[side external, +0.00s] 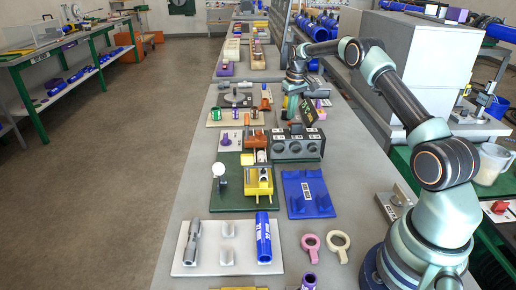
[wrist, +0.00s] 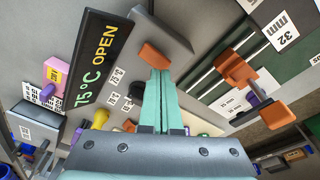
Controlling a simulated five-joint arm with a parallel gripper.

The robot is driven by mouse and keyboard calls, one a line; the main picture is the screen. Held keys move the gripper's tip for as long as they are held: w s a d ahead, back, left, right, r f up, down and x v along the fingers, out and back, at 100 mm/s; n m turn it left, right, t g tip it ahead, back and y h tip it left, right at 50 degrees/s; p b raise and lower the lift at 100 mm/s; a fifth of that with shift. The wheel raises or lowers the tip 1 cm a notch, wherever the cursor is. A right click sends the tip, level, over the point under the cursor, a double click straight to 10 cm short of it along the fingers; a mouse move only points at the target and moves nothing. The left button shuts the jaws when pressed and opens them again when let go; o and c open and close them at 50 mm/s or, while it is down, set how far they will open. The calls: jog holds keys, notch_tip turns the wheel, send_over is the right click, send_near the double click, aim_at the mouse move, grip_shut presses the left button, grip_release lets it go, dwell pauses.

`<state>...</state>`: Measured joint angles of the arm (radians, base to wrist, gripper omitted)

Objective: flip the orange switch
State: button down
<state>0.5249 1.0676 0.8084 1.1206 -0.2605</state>
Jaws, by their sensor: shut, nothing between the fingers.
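The orange switch (wrist: 154,55) is a small block on a grey panel in the upper middle of the wrist view. My gripper (wrist: 158,74) is shut and empty, its teal fingers together. The fingertips lie just below the switch in the picture and overlap its lower edge; I cannot tell whether they touch it. In the side external view my gripper (side external: 291,112) is low over the far part of the bench, beside the dark display. I cannot make out the switch clearly there.
A dark display (wrist: 98,58) reading 75°C OPEN stands left of my fingers.

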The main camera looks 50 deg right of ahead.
jog(key=shift+f, duration=0.95)
dwell(0.6)
jog(key=shift+r, duration=3.55)
jog(key=s+a+r+n+t, duration=0.1)
jog(key=s+a+r, duration=0.2)
jog(key=a+r, duration=0.5)
jog(key=s+a+r+t, duration=0.1)
jog(key=s+a+r, duration=0.2)
jog(key=a+r, duration=0.45)
jog(key=s+a+f+n+t, duration=0.1)
jog(key=s+a+f, duration=0.1)
jog(key=s+a, duration=0.5)
jog(key=s+a+f+n+t, duration=0.1)
jog(key=s+a+f, duration=0.1)
jog(key=s+a, duration=0.5)
jog(key=s, duration=0.3)
jog(key=shift+s+a+f+y, duration=0.25)
jog(key=shift+s+a+y, duration=0.15)
